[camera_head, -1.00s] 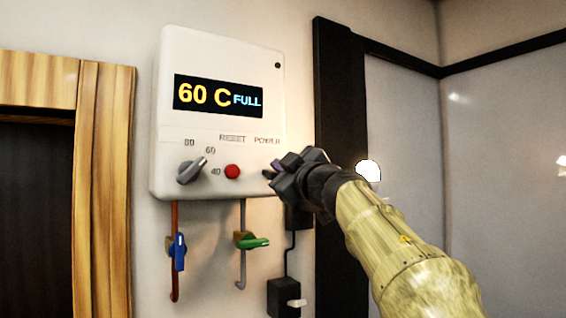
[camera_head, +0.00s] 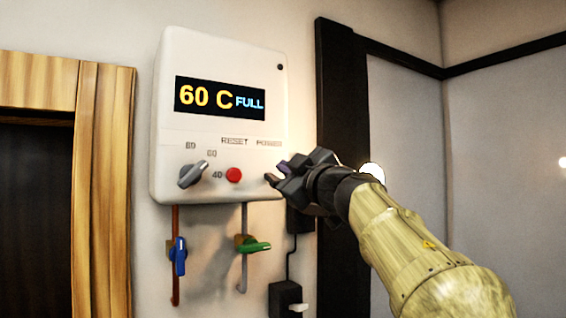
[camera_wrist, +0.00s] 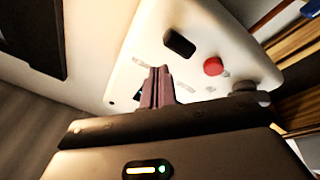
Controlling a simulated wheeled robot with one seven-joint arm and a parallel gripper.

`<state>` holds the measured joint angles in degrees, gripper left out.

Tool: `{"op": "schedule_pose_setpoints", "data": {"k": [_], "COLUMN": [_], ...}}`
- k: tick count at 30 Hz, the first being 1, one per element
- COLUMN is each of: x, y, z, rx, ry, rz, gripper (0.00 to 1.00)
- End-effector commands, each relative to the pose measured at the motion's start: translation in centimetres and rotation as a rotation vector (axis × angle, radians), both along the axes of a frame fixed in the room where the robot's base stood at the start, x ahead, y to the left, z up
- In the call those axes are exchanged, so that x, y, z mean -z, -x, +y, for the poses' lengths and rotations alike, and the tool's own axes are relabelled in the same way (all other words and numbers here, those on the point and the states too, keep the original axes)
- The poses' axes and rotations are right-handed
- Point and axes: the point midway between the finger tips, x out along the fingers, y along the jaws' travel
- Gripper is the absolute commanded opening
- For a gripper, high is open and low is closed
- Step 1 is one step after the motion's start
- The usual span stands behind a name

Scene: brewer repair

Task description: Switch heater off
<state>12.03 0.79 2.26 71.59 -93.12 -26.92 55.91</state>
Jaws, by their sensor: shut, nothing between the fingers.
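The white heater box (camera_head: 215,60) hangs on the wall, and its display (camera_head: 219,98) is lit and reads "60 C FULL". The black power switch (camera_wrist: 179,43) shows in the wrist view; in the head view it sits under the POWER label, partly behind my gripper. My gripper (camera_head: 284,172) is shut and empty in front of the box's lower right corner. In the wrist view its closed fingers (camera_wrist: 157,84) point at the panel beside the switch. They look apart from the switch, but the exact gap cannot be told.
A red reset button (camera_head: 233,175) and a grey temperature knob (camera_head: 192,174) sit left of the switch. Blue (camera_head: 179,256) and green (camera_head: 253,245) valve handles are on pipes below. A black wall box (camera_head: 286,297) is lower right. A dark post (camera_head: 341,120) stands right of the heater.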

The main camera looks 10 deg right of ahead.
Motion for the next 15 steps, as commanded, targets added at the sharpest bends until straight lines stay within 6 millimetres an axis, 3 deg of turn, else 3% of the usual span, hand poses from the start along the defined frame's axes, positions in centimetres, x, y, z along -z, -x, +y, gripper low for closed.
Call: {"op": "schedule_pose_setpoints", "data": {"k": [15], "x": [-0.1], "y": [1.01], "z": [-0.37], "rx": [0.003], "ry": [0.001], "rz": [-0.001], "gripper": [0.0]}}
